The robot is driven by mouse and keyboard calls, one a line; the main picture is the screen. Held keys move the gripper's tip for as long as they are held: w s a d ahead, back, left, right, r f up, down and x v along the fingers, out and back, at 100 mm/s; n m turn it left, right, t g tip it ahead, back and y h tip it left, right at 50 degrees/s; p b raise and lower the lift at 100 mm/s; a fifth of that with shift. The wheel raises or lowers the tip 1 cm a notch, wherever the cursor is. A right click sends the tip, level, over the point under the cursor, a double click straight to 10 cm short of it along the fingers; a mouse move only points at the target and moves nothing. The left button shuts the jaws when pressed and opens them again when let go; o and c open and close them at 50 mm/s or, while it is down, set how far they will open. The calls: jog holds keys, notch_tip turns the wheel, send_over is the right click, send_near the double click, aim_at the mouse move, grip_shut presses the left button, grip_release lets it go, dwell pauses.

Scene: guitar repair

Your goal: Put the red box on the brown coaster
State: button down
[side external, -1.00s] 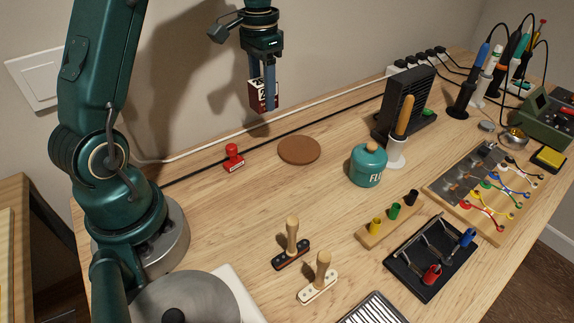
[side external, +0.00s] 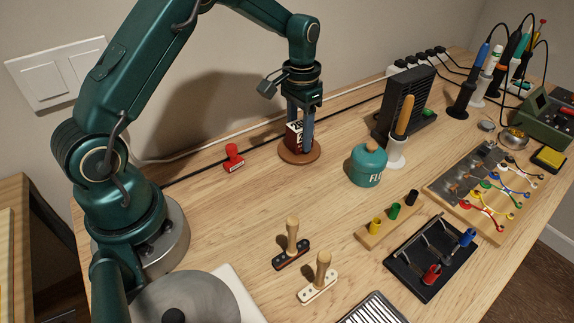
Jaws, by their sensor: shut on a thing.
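The red box (side external: 295,137), dark red with white print, is upright between the fingers of my gripper (side external: 301,145). My gripper points down and is shut on the box. The round brown coaster (side external: 299,156) lies on the wooden bench directly under the box. The box's lower end is at the coaster's surface, within its rim; whether it rests fully on it or hangs just above cannot be told. The fingers hide part of the box.
A red stamp (side external: 233,157) stands left of the coaster. A teal pot (side external: 368,165) and a black fan unit (side external: 405,105) stand to the right. Two wooden-handled stamps (side external: 291,246) are nearer the front. A black cable and a white cable run behind the coaster.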

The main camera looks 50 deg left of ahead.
aim_at(300, 125)
jog(key=shift+c, duration=1.8)
grip_release()
jog(key=shift+f, duration=0.1)
notch_tip(300, 125, up, 12)
jog(key=shift+r, duration=0.15)
jog(key=s+d+r+t, duration=0.3)
jog(key=s+d+r, duration=0.25)
jog(key=s, duration=0.25)
jog(key=s+d+f+t, duration=0.2)
jog(key=s+f, duration=0.1)
jog(key=s, duration=0.8)
jog(key=shift+d+f+t, duration=0.2)
jog(key=shift+f+t, duration=0.1)
jog(key=shift+f, duration=0.05)
